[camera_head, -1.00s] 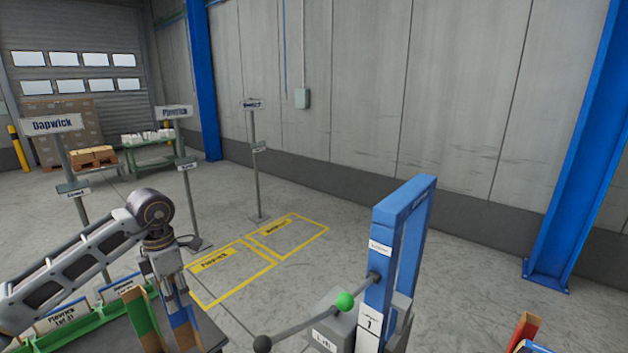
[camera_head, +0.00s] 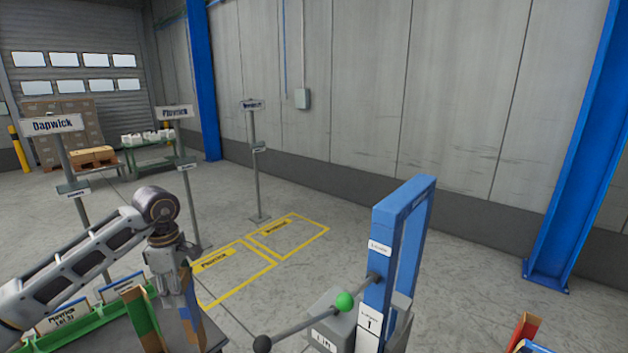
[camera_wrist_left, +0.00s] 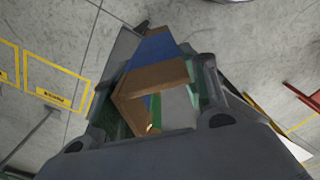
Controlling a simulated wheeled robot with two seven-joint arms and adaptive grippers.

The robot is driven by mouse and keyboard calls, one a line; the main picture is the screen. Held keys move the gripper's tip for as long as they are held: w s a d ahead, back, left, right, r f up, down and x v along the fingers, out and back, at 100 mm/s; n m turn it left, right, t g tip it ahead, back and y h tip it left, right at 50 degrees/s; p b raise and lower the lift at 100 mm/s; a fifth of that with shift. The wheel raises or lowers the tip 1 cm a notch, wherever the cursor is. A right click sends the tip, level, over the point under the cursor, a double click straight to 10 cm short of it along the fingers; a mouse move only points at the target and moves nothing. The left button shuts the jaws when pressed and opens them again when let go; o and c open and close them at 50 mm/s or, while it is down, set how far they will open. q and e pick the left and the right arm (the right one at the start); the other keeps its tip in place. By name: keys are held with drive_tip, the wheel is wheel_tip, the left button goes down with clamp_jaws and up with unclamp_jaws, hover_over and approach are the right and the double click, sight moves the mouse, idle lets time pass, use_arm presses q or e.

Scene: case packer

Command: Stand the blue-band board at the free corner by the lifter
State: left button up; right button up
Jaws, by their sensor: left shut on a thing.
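The blue-band board (camera_head: 193,315) is brown with a blue band and stands at lower left in the head view, partly hidden behind my left gripper (camera_head: 178,295). The left wrist view shows its blue band (camera_wrist_left: 155,47) and brown edges between the fingers. My left gripper (camera_wrist_left: 150,110) is shut on it. The lifter appears to be the blue upright frame (camera_head: 383,265) with a grey box and a green-knobbed lever, to the right of the gripper. I cannot tell the free corner apart. My right gripper is not in view.
A green-band board (camera_head: 144,318) stands just left of the gripper, beside a green rack (camera_head: 95,325). Yellow floor outlines (camera_head: 288,236) lie behind, with signposts (camera_head: 256,165) around them. Another board with a red-brown edge (camera_head: 523,332) shows at bottom right.

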use_arm(q)
drive_tip(key=m, duration=0.3)
drive_tip(key=w+m, duration=0.1)
drive_tip(key=m, duration=0.2)
drive_tip(key=w+d+m, duration=0.1)
drive_tip(key=m, duration=0.2)
drive_tip(key=shift+w+f, duration=0.2)
drive_tip(key=s+d+f+m, duration=0.4)
drive_tip(key=d+f+m, duration=0.1)
drive_tip(key=f, duration=0.4)
drive_tip(key=s+d+f+m, duration=0.4)
drive_tip(key=f+m, duration=0.1)
drive_tip(key=f, duration=0.5)
drive_tip(key=shift+d+f+m, duration=0.25)
drive_tip(key=shift+d+m, duration=0.05)
drive_tip(key=shift+d, duration=0.05)
drive_tip(key=s+f, duration=0.4)
drive_tip(key=f, duration=1.1)
